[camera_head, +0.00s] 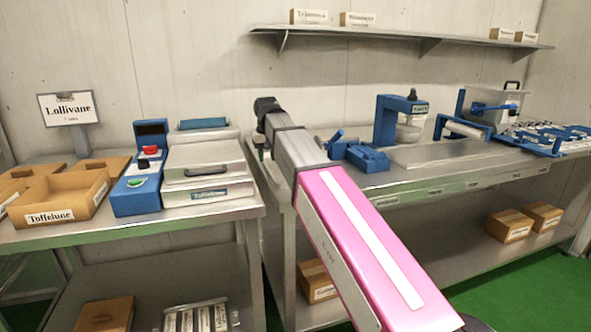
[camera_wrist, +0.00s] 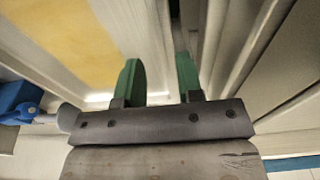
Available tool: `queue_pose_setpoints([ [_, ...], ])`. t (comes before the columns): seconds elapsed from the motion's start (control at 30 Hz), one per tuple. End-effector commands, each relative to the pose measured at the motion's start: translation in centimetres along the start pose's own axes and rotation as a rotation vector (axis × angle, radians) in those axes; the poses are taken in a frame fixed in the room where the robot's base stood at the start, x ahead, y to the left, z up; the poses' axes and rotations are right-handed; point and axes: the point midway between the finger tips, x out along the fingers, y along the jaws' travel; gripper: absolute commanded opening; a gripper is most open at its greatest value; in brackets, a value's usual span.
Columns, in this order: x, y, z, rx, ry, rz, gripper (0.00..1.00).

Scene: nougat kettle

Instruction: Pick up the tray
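My gripper (camera_wrist: 158,78) shows in the wrist view with two green fingers apart, with a gap between them. A pale rim or wall runs up past the fingers; I cannot tell whether they touch it. To their left, a pale tray-like piece (camera_wrist: 112,22) borders a yellow surface (camera_wrist: 65,30). In the head view my arm reaches over the gap between the two tables, and its fingers are hard to make out. A tan open tray (camera_head: 72,193) labelled Toffelune stands on the left table. I cannot tell which piece is the task's tray.
The left table (camera_head: 150,228) bears a blue control unit (camera_head: 137,195) and a grey lidded machine (camera_head: 205,160). The right table (camera_head: 400,182) bears blue devices (camera_head: 362,157), a blue-and-white mixer (camera_head: 392,118) and a flat metal plate (camera_head: 435,152). A wall shelf (camera_head: 385,38) hangs above.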

Motion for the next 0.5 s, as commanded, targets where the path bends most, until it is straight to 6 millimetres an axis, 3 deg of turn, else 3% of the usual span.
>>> queue_pose_setpoints([
  [0.3, 3.9, 0.2, -0.1, 0.0, -0.002, 0.0, 0.34],
  [0.5, 4.5, 0.2, -0.2, 0.0, 0.0, 0.0, 0.34],
])
